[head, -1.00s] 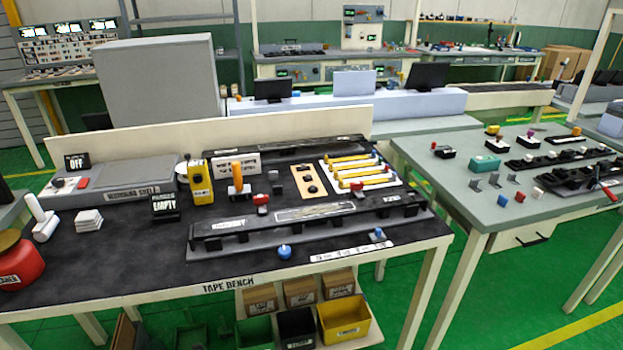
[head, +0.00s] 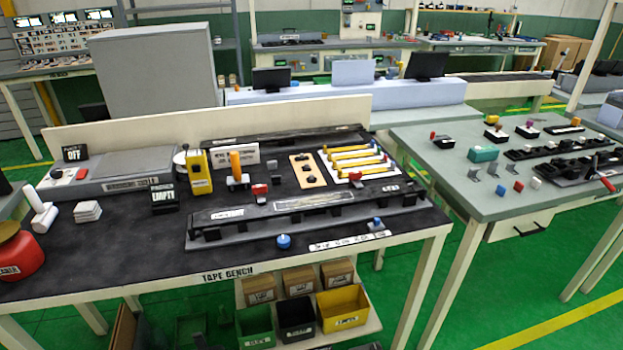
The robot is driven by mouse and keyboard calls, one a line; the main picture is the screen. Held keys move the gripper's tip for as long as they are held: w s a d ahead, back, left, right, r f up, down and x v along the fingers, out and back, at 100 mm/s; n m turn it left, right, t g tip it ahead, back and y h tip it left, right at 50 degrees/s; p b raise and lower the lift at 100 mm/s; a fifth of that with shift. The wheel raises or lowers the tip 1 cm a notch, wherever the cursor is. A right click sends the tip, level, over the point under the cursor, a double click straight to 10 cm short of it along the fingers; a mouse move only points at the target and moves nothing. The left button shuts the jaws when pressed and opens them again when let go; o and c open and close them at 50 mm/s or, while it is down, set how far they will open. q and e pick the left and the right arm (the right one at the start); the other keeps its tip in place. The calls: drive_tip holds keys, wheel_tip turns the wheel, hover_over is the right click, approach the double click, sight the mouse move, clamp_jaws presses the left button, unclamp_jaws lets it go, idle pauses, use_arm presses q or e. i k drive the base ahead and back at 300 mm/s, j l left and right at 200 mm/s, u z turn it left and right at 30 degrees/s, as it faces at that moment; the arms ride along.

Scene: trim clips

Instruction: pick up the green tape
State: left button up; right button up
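I cannot make out a roll of green tape for certain. A teal-green block (head: 483,153) lies on the grey bench at the right; at this size I cannot tell what it is. The tape bench (head: 120,262), with a dark top and a labelled front edge, stands in front of me. A green bin (head: 255,325) sits on the shelf under it. Neither of my grippers shows in the head view.
The tape bench carries a long grey fixture (head: 310,212), a yellow device (head: 197,172), yellow-handled rods (head: 355,160) and a red round container (head: 18,255). The grey right bench (head: 450,185) holds small cubes and black fixtures. The tape bench's front left is clear.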

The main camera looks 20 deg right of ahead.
sight(376, 153)
drive_tip(key=z, duration=0.35)
drive_tip(key=i+l+z, duration=0.2)
drive_tip(key=z, duration=0.25)
drive_tip(key=i+l+z, duration=0.25)
drive_tip(key=z, duration=0.2)
drive_tip(key=i+l+z, duration=0.1)
drive_tip(key=i+z, duration=0.2)
drive_tip(key=z, duration=0.15)
